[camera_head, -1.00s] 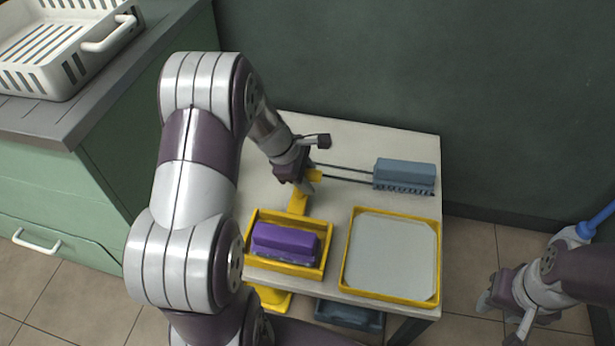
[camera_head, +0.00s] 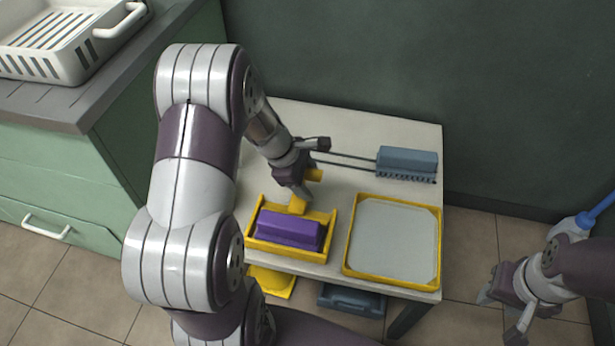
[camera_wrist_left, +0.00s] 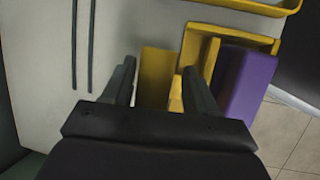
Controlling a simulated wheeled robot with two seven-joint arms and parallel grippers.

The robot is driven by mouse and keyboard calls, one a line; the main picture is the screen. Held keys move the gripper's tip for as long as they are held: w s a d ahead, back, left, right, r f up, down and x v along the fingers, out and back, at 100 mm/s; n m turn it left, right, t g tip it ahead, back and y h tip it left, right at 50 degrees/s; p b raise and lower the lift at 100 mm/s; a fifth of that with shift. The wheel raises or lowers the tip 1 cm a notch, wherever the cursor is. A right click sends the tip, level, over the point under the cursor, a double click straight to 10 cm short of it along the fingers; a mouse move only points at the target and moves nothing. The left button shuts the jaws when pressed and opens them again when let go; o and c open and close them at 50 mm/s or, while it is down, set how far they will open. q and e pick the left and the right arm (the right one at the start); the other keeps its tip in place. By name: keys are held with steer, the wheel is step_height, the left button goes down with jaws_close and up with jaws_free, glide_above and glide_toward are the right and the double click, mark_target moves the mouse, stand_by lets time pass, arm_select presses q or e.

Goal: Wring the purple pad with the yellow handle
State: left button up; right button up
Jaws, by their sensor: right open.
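The purple pad (camera_head: 290,228) lies in a small yellow tray (camera_head: 252,243) at the front left of the table. The yellow handle (camera_head: 298,204) rises behind that tray. My left gripper (camera_head: 303,192) is at the handle, pointing down. In the left wrist view the handle (camera_wrist_left: 157,75) lies between its two fingers, and the purple pad (camera_wrist_left: 245,85) is to their right. I cannot tell whether the fingers press on the handle. My right gripper (camera_head: 502,317) is open and empty, off to the right of the table.
A larger yellow-rimmed tray (camera_head: 393,280) with a pale flat inside stands at the front right. A blue-grey brush (camera_head: 407,160) with dark rods lies behind it. A white basket (camera_head: 70,45) sits on the green cabinet at the left. The wall closes the back.

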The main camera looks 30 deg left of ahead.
arm_select(q)
steer(key=shift+r, duration=0.15)
steer(key=p+v, duration=0.6)
steer(key=v, duration=0.6)
steer(key=shift+r+p, duration=0.15)
steer(key=shift+p, duration=0.15)
steer(key=shift+s, duration=0.15)
